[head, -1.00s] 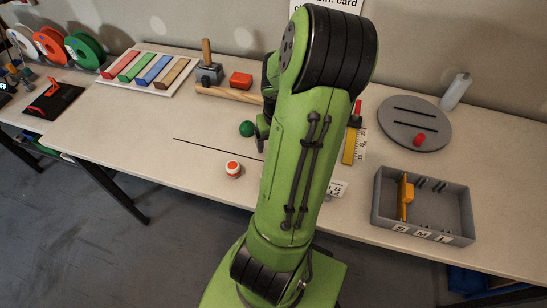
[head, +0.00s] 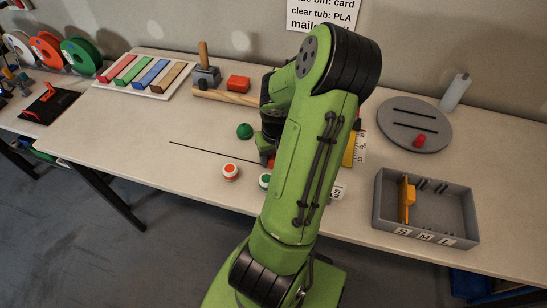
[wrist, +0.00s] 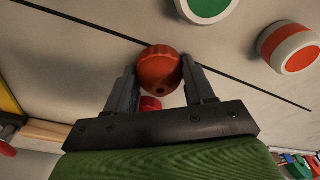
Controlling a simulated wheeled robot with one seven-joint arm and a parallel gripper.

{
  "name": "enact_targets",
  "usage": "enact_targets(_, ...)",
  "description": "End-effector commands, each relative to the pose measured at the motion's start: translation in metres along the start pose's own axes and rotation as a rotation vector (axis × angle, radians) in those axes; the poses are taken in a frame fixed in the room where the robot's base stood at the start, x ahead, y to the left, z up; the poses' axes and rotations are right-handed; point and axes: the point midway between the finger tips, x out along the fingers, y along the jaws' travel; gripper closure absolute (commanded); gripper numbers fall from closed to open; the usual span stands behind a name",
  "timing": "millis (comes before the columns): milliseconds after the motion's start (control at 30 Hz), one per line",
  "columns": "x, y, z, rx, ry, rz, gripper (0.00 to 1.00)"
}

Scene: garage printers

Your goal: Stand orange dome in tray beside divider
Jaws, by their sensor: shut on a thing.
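The orange dome (wrist: 158,68) is between the two fingers of my gripper (wrist: 160,85) in the wrist view, and the fingers are shut on it. In the head view, my gripper (head: 266,150) is mostly behind my arm, low over the middle of the table, with only a sliver of the dome showing. I cannot tell whether the dome touches the table. The grey tray (head: 473,215) is at the right, with a yellow-orange divider (head: 404,202) standing upright in its left part. Its front carries S, M and L labels.
A green dome (head: 244,131), an orange-and-white disc (head: 230,172) and a green-and-white disc (head: 264,181) are near my gripper. A yellow ruler (head: 349,150) lies right of my arm. A round grey plate (head: 405,118) with a red piece (head: 418,140) is behind the tray.

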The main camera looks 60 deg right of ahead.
Motion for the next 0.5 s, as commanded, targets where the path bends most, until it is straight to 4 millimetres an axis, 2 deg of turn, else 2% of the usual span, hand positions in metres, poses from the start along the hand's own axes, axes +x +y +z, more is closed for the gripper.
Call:
enact_targets(33,0.000,0.000,0.000,0.000,0.000,0.000,0.75)
enact_targets(67,0.000,0.000,0.000,0.000,0.000,0.000,0.80)
enact_targets(267,-0.004,0.000,-0.001,0.000,0.002,0.001,0.80)
enact_targets(367,-0.022,0.001,-0.004,0.000,0.004,0.004,0.80)
enact_targets(500,-0.061,0.001,-0.008,0.000,0.005,0.005,0.80)
